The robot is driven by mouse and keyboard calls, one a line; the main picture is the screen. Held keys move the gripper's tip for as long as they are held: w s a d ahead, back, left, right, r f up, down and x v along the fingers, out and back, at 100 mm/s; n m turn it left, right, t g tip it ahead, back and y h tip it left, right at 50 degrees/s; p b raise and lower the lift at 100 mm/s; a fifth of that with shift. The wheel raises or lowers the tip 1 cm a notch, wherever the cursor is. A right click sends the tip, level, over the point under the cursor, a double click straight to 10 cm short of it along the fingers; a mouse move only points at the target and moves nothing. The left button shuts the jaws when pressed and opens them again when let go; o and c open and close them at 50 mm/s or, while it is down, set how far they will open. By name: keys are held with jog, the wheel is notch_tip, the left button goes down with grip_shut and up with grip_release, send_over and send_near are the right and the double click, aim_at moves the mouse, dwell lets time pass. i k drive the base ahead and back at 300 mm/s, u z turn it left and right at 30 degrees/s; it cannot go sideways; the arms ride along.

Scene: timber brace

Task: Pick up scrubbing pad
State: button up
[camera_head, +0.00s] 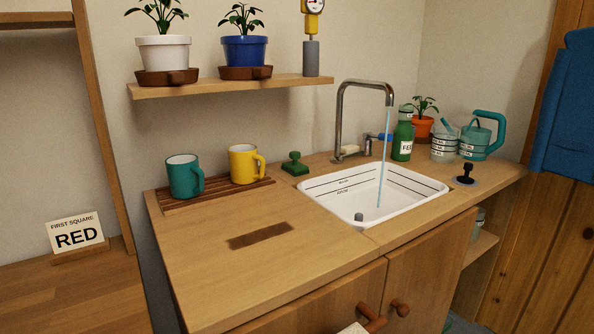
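A small green block with a knob-like grip (294,163) sits on the wooden counter, between the yellow mug and the left rim of the sink. It looks like the scrubbing pad, though its underside is hidden. Nothing touches it from above. My gripper is not in view.
Water runs from the tap (340,115) into the white sink (418,186). A teal mug (182,177) and yellow mug (241,164) stand on a slatted rack. A shelf (220,87) with pots overhangs behind. A black-knobbed piece (466,174) sits right. The front-left counter (200,270) is clear.

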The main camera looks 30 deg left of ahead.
aim_at(295, 168)
jog(key=z, duration=0.9)
jog(key=i, duration=0.8)
jog(key=u, duration=2.7)
jog(key=i, duration=0.5)
jog(key=z, duration=0.05)
jog(key=k, duration=1)
jog(key=u, duration=0.4)
jog(key=i, duration=0.55)
jog(key=z, duration=0.2)
